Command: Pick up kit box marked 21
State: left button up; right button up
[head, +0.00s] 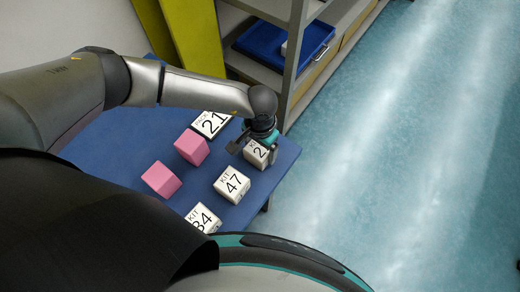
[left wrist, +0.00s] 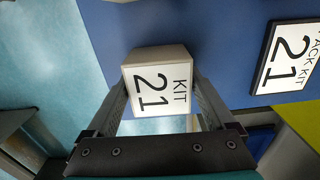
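The kit box marked 21 (left wrist: 157,92) is a small white box with black print, standing on the blue table. In the head view the kit box (head: 257,153) is near the table's right edge, partly hidden by my gripper. My left gripper (head: 255,150) is down at the box with a finger on either side of it. In the left wrist view the left gripper (left wrist: 158,95) looks open, its fingers straddling the box; I cannot tell whether either finger touches it. My right gripper is not in view.
Boxes marked 47 (head: 232,185) and 34 (head: 202,219) and two pink cubes (head: 191,147) (head: 161,180) stand nearby on the blue table (head: 275,180). A "PACK KIT 21" sign (left wrist: 287,60) lies beside the box. A shelf with a blue tray (head: 270,45) stands behind; right floor is clear.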

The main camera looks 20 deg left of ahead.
pick_arm(q)
jog(key=c, duration=1.3)
jog(key=shift+r, duration=0.1)
